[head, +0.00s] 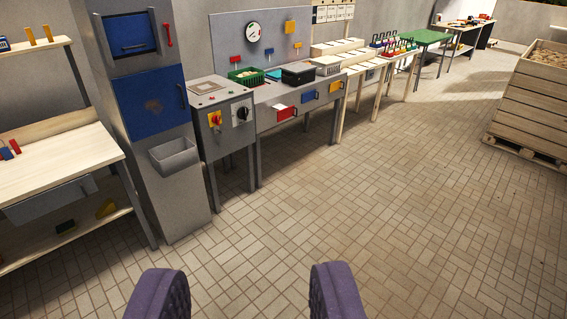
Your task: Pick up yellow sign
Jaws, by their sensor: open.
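A small yellow sign (290,27) shows on the upright grey board (228,42) behind the workbench in the back middle. My gripper (248,285) shows as two purple ridged fingers at the bottom edge. They are wide apart with only tiled floor between them. The gripper is open, empty and far from the sign.
A grey control box (222,112) and a tall grey cabinet with blue doors (155,100) stand left of the workbench (272,119). A wooden table (60,165) is at far left, a wooden crate (530,105) at right. The middle floor is clear.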

